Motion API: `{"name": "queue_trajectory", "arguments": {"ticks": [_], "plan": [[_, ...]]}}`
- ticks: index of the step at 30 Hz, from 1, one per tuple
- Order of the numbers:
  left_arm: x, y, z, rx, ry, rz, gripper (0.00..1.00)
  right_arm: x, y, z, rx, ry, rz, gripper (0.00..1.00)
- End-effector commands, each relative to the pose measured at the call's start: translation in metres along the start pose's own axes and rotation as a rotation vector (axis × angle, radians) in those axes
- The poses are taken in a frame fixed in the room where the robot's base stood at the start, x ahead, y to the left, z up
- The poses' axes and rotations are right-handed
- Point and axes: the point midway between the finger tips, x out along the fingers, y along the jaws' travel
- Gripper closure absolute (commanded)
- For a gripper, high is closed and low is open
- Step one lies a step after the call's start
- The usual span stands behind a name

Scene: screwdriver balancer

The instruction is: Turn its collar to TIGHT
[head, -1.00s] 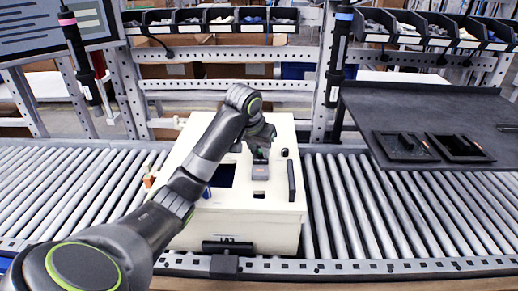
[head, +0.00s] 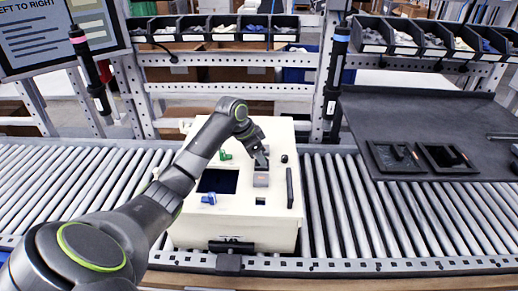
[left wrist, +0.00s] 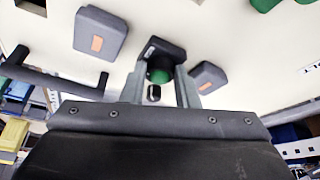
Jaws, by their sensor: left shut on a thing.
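Two hanging screwdrivers show in the head view: one with a pink collar band (head: 78,40) at the left, one with a blue collar band (head: 342,31) right of centre. Both hang upright, apart from my grippers. Any TIGHT marking is too small to read. My left gripper (head: 262,160) is over the top of a cream box (head: 265,230). In the left wrist view its fingers (left wrist: 160,88) are shut on a small dark block with a green part (left wrist: 160,60). My right gripper is not in view.
The box stands on a roller conveyor (head: 340,215). A grey block (head: 261,179), a black handle (head: 290,188), a green piece (head: 225,155) and a blue piece (head: 208,198) are on its top. A dark shelf (head: 385,115) stands at the right. Bins line the back.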

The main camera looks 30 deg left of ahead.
Motion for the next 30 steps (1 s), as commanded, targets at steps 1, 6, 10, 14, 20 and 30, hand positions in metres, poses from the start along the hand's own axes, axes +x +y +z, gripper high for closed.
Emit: {"name": "queue_trajectory", "arguments": {"ticks": [1,6,10,14,20,30], "plan": [[-0.004,-0.001,-0.002,0.038,0.000,0.017,0.95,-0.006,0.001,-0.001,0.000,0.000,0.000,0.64],[-0.002,-0.003,-0.002,0.188,0.001,0.078,0.95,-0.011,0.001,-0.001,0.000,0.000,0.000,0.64],[-0.001,-0.005,-0.002,0.302,0.002,0.125,0.95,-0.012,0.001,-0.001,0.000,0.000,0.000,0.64],[0.000,-0.006,-0.003,0.416,0.003,0.171,0.95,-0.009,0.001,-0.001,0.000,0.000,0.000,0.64],[0.002,-0.008,-0.003,0.576,0.002,0.237,0.95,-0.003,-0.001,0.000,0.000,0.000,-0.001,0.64],[0.002,-0.009,-0.005,0.767,0.001,0.314,0.95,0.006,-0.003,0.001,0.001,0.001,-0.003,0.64]]}}
